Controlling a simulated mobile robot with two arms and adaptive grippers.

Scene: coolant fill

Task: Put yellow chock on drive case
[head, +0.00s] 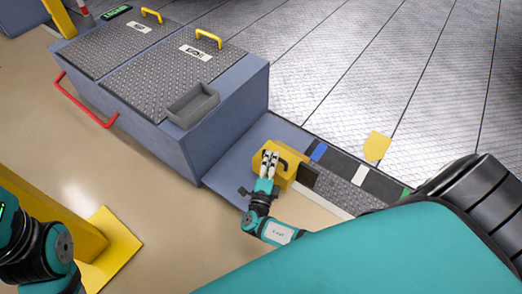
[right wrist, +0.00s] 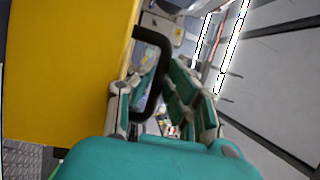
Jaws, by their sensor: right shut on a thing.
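The yellow chock (head: 288,160) is a block with a black handle, in the middle of the head view, over or on the low blue-grey ledge. My right gripper (head: 269,156) is at its near left side, fingers shut on the handle. In the right wrist view the yellow chock (right wrist: 65,70) fills the left side, and its black handle (right wrist: 163,50) passes between the fingers of my right gripper (right wrist: 160,85). A large blue-grey case (head: 235,112) with treadplate lids stands left of the chock; its label is too small to read. My left gripper is out of view.
A grey open tray (head: 193,105) sits on the case's near right corner. Yellow handles (head: 208,38) rise from the lids, and a red rail (head: 85,105) runs along the left side. A yellow post base (head: 112,245) stands lower left. Much of the treadplate lid is bare.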

